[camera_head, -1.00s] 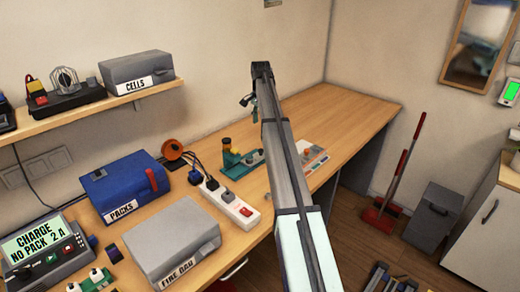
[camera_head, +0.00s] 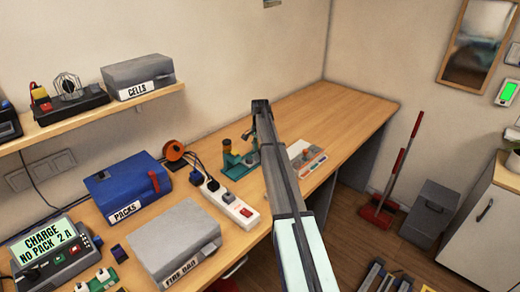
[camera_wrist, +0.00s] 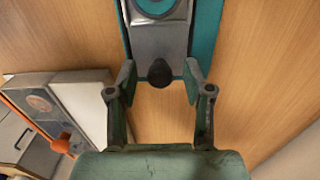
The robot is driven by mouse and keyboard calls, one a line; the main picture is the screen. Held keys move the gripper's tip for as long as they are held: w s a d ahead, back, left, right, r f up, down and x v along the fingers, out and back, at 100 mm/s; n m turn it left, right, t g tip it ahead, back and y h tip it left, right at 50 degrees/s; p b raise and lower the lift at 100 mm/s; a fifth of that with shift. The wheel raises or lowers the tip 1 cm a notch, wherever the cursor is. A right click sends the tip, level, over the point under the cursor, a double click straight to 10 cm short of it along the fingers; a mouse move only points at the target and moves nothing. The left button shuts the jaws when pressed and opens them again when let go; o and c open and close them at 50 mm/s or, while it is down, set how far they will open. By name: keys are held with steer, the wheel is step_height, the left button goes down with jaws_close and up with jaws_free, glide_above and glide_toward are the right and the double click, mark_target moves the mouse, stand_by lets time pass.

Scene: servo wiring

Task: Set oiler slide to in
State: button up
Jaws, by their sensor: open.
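The oiler, a teal device with an amber-and-dark upright part (camera_head: 227,146), stands on the bench in the head view, left of my arm. In the wrist view a teal base (camera_wrist: 208,35) carries a grey slide plate (camera_wrist: 160,42) with a round black knob (camera_wrist: 160,72) at its near end. My gripper (camera_wrist: 160,80) is open, with one finger on each side of the knob and a gap on both sides. I cannot tell how high the fingers are above the plate. In the head view my arm hides most of the gripper.
A pale panel box with an orange knob (camera_wrist: 61,144) lies left of my gripper; it also shows right of my arm. A white power strip (camera_head: 232,207) and the FIRE BAG box (camera_head: 172,240) stand nearer. The bench's far right is clear.

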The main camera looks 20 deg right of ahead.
mark_target(246, 164)
steer(key=shift+c, duration=0.4)
jaws_close()
steer(key=s+a, duration=0.1)
steer(key=a, duration=0.1)
steer(key=s+a+b, duration=0.1)
steer(key=a, duration=0.2)
steer(key=s+a, duration=0.1)
steer(key=a, duration=0.2)
steer(key=shift+s+a+f, duration=0.1)
steer(key=shift+s+a, duration=0.05)
steer(key=shift+s, duration=0.1)
steer(key=shift+o, duration=0.4)
jaws_free()
steer(key=shift+a, duration=0.1)
